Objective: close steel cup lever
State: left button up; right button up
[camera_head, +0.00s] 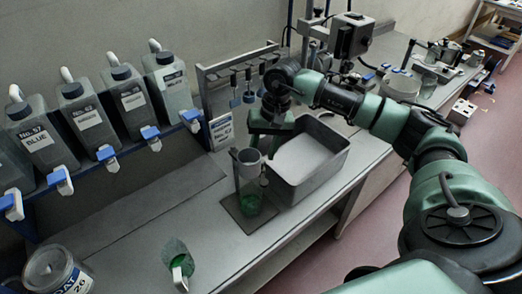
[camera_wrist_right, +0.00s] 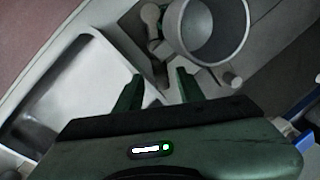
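In the right wrist view the steel cup (camera_wrist_right: 212,28) is open at the top and looks empty. A short rod with a rounded end (camera_wrist_right: 229,77) sticks out beside it and may be its lever. My right gripper (camera_head: 264,146) is just behind and above the cup. In the wrist view its two fingers (camera_wrist_right: 160,78) are apart with nothing clearly between them, near the stand's post (camera_wrist_right: 154,22). My left gripper is out of view.
A grey tray (camera_head: 333,170) with a pale inside stands right beside the stand. Several labelled bottles (camera_head: 90,118) line the rack at left. The bench (camera_head: 165,225) between is clear.

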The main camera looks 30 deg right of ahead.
jog(key=shift+w+a+f, duration=0.15)
jog(key=shift+w+f, duration=0.05)
jog(key=shift+f, duration=0.7)
grip_shut()
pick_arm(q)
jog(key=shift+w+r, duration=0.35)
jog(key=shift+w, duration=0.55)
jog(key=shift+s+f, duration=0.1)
